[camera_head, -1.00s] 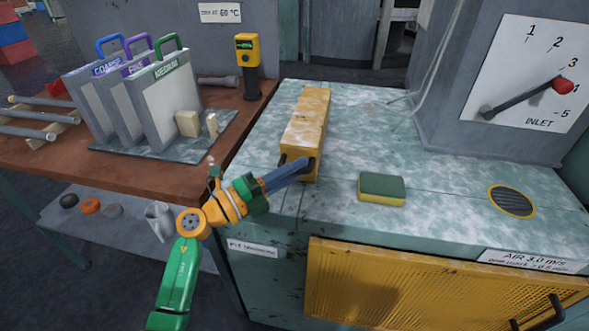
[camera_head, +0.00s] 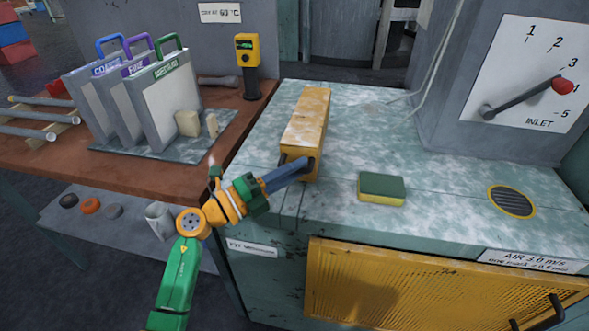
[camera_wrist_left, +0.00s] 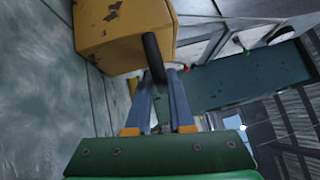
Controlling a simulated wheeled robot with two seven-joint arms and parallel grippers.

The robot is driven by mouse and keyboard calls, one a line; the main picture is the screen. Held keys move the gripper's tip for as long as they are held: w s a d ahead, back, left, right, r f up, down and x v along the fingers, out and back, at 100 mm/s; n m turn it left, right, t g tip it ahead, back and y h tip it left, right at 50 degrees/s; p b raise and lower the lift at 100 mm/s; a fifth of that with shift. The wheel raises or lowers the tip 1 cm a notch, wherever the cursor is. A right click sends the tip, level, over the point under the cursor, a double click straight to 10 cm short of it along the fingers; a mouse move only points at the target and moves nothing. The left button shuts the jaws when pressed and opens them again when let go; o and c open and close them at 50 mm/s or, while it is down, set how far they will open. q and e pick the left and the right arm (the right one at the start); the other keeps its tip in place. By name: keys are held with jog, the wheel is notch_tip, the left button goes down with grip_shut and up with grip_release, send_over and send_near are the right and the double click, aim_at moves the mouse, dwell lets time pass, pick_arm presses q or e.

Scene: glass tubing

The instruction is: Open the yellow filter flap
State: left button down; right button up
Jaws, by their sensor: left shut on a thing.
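A long yellow flap or block (camera_head: 305,118) lies on top of the mottled green-grey cabinet, its near end close to the cabinet's left front edge. A black handle (camera_wrist_left: 153,55) sticks out of that end. My left gripper (camera_head: 301,166) is at this end, its blue fingers shut on the handle; the wrist view shows the handle between the two fingers (camera_wrist_left: 160,100). The yellow flap sits flat along the cabinet top, with no visible gap under it. What lies beneath it is hidden. My right gripper is not in view.
A green-and-yellow sponge (camera_head: 381,188) and a round vent (camera_head: 511,201) are to the right on the cabinet top. A yellow mesh panel (camera_head: 420,287) covers the front. Labelled filter frames (camera_head: 165,100) and a yellow meter (camera_head: 248,55) stand on the brown bench at left.

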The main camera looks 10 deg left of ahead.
pick_arm(q)
jog(key=w+r+n+p, duration=0.1)
jog(key=w+r+p, duration=0.4)
jog(key=r+p, duration=0.3)
jog(key=w+r+n+g+y+p, duration=0.1)
jog(key=w+r+p, duration=0.4)
jog(key=r+p, duration=0.3)
jog(key=shift+a+r+y+p, duration=0.15)
jog(key=shift+r+y+p, duration=0.2)
jog(key=shift+r, duration=1.05)
jog(key=c, duration=0.8)
grip_release()
jog(key=shift+c, duration=0.2)
jog(key=shift+w+d+f, duration=0.1)
jog(key=shift+w+d, duration=0.05)
jog(key=shift+d, duration=0.1)
